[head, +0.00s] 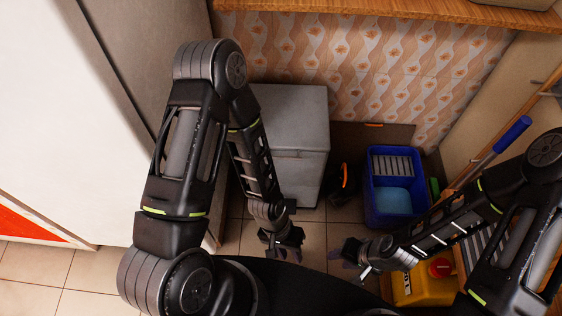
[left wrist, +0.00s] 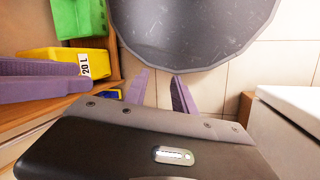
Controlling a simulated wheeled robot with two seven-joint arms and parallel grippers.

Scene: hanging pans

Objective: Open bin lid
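The grey bin (head: 297,170) stands against the patterned wall in the head view, behind my left forearm. Its flat grey lid (head: 290,115) is down, and its left part is hidden by my arm. My left gripper (head: 282,254) is low in front of the bin, apart from it and empty. Its purple fingers (left wrist: 160,88) are spread in the left wrist view. My right gripper (head: 352,262) is right of the left one, open and empty, away from the bin.
A blue bucket (head: 372,207) with a grey insert stands right of the bin, with a dark object (head: 343,183) between them. A yellow container (head: 420,287) lies near my right arm. A white cabinet (head: 60,110) is at left, a wooden shelf (head: 400,12) above. Tiled floor shows between.

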